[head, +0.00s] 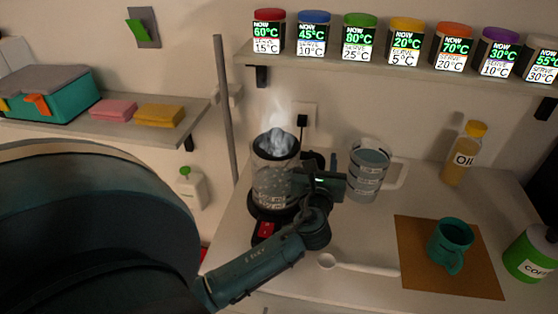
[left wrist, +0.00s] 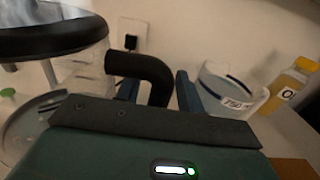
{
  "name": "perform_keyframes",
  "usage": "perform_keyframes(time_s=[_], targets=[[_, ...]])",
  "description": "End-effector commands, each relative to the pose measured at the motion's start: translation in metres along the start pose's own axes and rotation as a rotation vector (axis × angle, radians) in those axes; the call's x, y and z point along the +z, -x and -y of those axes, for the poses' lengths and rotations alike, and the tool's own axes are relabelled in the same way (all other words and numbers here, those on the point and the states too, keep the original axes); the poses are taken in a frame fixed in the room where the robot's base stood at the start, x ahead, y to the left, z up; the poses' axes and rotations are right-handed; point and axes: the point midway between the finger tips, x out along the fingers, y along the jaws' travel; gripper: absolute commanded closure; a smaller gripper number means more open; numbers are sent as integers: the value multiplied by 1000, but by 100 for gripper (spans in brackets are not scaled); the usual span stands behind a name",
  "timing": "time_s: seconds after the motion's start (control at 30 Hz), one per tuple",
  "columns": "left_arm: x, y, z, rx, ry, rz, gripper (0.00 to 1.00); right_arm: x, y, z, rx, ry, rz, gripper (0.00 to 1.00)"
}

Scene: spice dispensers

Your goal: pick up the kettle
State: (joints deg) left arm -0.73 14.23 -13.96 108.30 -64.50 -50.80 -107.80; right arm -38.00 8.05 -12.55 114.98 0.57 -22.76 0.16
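The kettle (head: 273,182) is a clear glass jug with a dark lid and black handle, steaming and bubbling on its black base (head: 262,207). In the left wrist view the kettle (left wrist: 85,66) is at the left, and its curved black handle (left wrist: 150,68) reaches out to the right. My left gripper (head: 320,178) is at the handle side of the kettle in the head view. In the left wrist view its blue fingers (left wrist: 158,90) stand apart, one on each side of the handle's downward part, with a visible gap. My right gripper is out of view.
A measuring jug (head: 367,172) stands just right of the gripper. A white spoon (head: 355,265) lies in front. A teal mug (head: 449,243) stands on a brown mat (head: 415,255). An oil bottle (head: 462,155) is behind. A shelf (head: 400,68) of labelled jars runs above.

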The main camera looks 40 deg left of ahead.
Motion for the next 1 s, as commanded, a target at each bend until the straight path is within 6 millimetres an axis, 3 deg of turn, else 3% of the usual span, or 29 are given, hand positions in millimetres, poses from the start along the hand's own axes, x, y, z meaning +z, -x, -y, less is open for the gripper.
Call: perform_keyframes(time_s=[0.43, 1.0], targets=[[0, 0, 0, 0, 0, 0, 99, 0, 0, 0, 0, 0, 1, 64], [0, 1, 0, 0, 0, -1, 100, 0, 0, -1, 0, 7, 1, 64]])
